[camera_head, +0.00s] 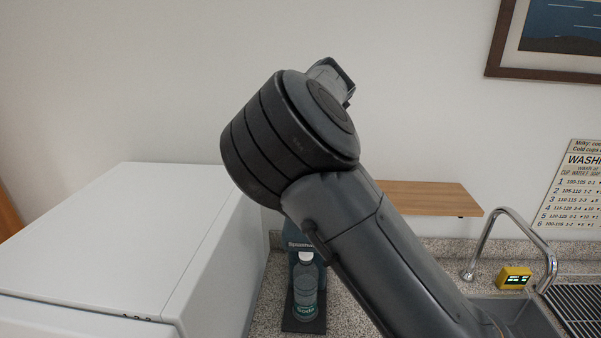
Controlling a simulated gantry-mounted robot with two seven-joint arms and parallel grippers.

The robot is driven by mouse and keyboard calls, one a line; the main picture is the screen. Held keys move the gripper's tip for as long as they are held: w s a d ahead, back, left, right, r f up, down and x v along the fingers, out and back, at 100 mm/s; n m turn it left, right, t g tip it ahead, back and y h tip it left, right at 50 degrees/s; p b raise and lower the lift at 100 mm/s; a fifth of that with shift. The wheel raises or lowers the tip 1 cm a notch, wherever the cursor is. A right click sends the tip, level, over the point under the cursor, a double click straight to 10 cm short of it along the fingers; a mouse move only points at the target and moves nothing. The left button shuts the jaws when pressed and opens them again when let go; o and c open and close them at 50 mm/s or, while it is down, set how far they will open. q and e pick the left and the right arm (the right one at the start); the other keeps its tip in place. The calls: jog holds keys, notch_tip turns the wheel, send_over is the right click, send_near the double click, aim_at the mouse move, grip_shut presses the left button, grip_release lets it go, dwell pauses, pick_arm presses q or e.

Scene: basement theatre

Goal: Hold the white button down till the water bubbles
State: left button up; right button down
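A clear bottle (305,288) with a green label stands upright on a dark base (304,324) in the gap beside the large white box. Behind it is a blue-grey machine (301,243) with lettering on it. A small white part (306,256) shows at the bottle's top. My arm crosses in front and hides the machine's upper part. I see no white button and cannot make out bubbles. Neither gripper's fingertips show.
A large white box-like appliance (110,240) fills the left. A wooden shelf (430,197) is on the wall behind my arm.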

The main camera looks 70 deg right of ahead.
jog(key=shift+d+f, duration=0.1)
jog(key=shift+f, duration=1)
jog(key=shift+r+p, duration=0.6)
jog(key=shift+p, duration=0.25)
notch_tip(320, 180, up, 6)
jog(key=p, duration=0.5)
jog(key=shift+f, duration=0.15)
notch_tip(320, 180, up, 9)
jog(key=shift+b, duration=0.45)
